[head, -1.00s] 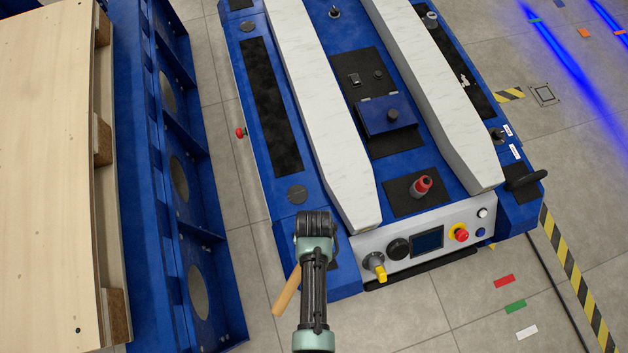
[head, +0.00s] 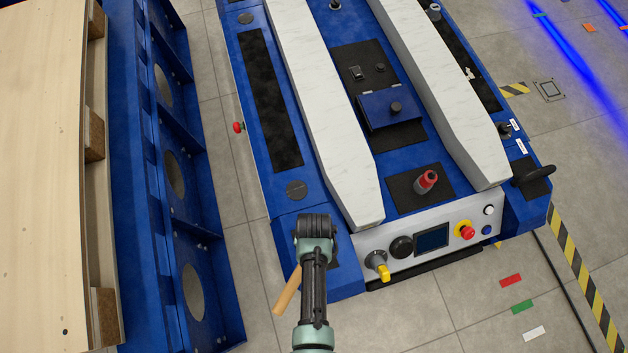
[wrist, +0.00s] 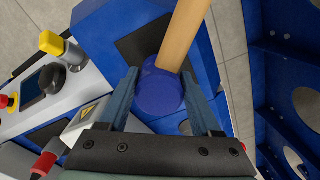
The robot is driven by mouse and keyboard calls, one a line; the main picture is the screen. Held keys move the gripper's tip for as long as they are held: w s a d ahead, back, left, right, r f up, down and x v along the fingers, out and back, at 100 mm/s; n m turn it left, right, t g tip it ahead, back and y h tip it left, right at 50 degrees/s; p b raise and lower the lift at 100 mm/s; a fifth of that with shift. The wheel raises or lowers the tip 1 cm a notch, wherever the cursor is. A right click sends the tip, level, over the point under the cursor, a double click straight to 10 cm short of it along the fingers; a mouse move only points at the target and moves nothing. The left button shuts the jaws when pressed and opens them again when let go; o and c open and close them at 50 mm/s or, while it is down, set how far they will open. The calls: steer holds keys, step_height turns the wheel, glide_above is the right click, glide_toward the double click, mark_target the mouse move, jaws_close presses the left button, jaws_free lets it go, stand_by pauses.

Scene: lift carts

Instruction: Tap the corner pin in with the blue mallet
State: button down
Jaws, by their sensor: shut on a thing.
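My gripper (wrist: 162,84) is shut on the round blue head of the mallet (wrist: 160,93) in the wrist view. The mallet's pale wooden handle (wrist: 183,35) points away, toward the top of that view. In the head view my forearm hides the fingers and the mallet head; only the wooden handle (head: 287,291) shows, at the lower left of my wrist. The mallet is over the near left corner of the blue cart (head: 345,275). A black pad (wrist: 143,38) lies on that corner, partly behind the mallet. I cannot make out the corner pin; it may be hidden.
The cart's front panel carries a yellow knob (head: 383,272), a screen (head: 431,240) and a red stop button (head: 467,232). A red-capped post (head: 427,181) stands between two pale beams. A blue rack (head: 195,230) and a wooden pallet (head: 45,180) stand at left.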

step_height(320, 180, down, 2)
steer(key=shift+f+b, duration=0.25)
steer(key=shift+b, duration=0.25)
steer(key=shift+r+p, duration=1.3)
steer(key=shift+p, duration=0.05)
